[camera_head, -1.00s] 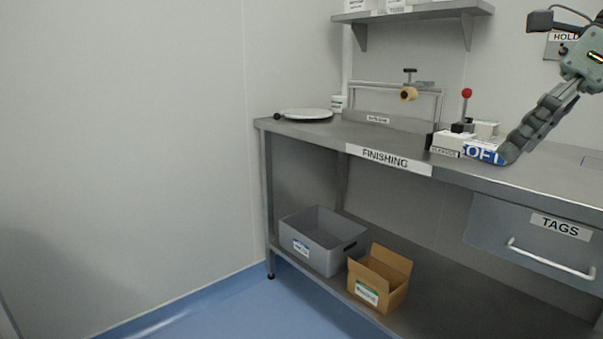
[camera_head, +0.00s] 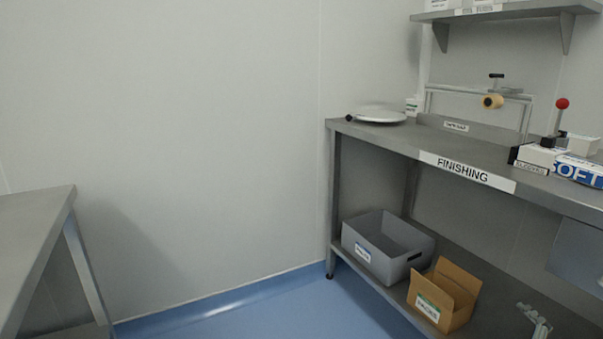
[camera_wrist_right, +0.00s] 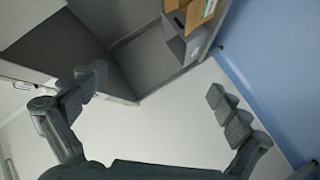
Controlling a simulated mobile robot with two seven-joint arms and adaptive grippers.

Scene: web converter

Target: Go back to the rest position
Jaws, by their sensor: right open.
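My right gripper (camera_wrist_right: 160,98) is open in the right wrist view, its two dark fingers spread wide with nothing between them. Grey finger-like parts that look like this gripper (camera_head: 535,320) show at the lower right edge of the head view, in front of the bench's lower shelf. The rest of that arm is out of frame. My left gripper is in neither current view.
The steel FINISHING bench (camera_head: 385,137) stands at right, holding a white disc (camera_head: 380,116) and a SOFT box (camera_head: 578,170). A grey bin (camera_head: 388,245) and cardboard box (camera_head: 445,295) sit on its lower shelf. Another table (camera_head: 30,225) is at left; blue floor between is clear.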

